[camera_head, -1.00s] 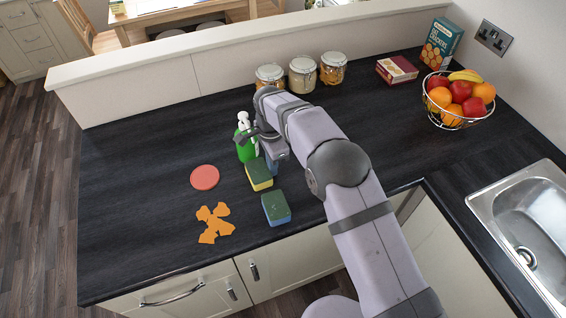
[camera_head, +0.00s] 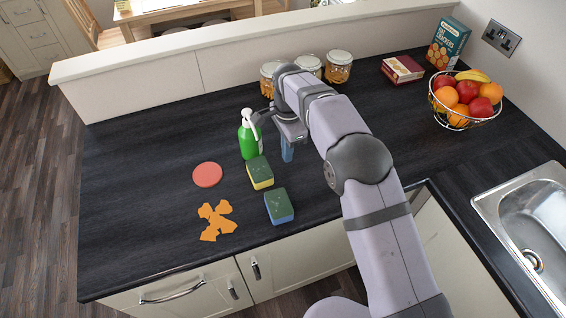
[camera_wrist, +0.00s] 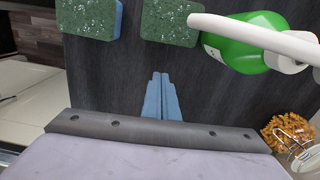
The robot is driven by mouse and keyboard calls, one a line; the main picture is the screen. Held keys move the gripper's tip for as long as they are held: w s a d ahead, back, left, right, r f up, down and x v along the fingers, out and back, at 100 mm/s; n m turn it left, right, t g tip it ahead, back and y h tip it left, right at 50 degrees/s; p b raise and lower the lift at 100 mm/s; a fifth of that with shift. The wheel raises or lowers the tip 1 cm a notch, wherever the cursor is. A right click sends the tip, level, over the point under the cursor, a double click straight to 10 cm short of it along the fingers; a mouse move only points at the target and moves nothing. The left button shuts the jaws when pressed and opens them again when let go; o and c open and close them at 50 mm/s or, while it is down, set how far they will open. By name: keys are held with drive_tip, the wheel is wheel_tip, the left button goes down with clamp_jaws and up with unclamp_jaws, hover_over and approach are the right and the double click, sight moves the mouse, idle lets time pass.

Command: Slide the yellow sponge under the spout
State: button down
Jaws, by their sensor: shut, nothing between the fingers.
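The yellow sponge (camera_head: 260,172), with a dark green top and yellow side, lies flat on the dark counter. It sits just in front of the green bottle (camera_head: 249,143), whose white spout (camera_head: 254,127) points toward the sponge. My gripper (camera_head: 287,158) is shut and empty, pointing down to the right of the bottle and sponge, apart from both. Its blue fingers (camera_wrist: 160,78) also show in the wrist view.
A blue sponge (camera_head: 279,206) with a green top lies nearer the front edge. A red disc (camera_head: 207,174) and an orange flat shape (camera_head: 216,220) lie to the left. Jars (camera_head: 338,68) stand behind my arm. Counter at the far left is clear.

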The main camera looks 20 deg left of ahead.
wheel_tip(320, 180, up, 6)
drive_tip(key=b, duration=0.1)
drive_tip(key=shift+r, duration=0.1)
drive_tip(key=s+d+r+n, duration=0.1)
drive_tip(key=d+n, duration=0.3)
drive_tip(key=d, duration=1.8)
drive_tip(key=s+d+f+n, duration=0.2)
drive_tip(key=s+d, duration=0.6)
drive_tip(key=s, duration=0.1)
drive_tip(key=s+d+f+n, duration=0.2)
drive_tip(key=s+d+f, duration=0.1)
drive_tip(key=s+d, duration=0.5)
drive_tip(key=shift+s+f, duration=0.25)
drive_tip(key=shift+s, duration=0.85)
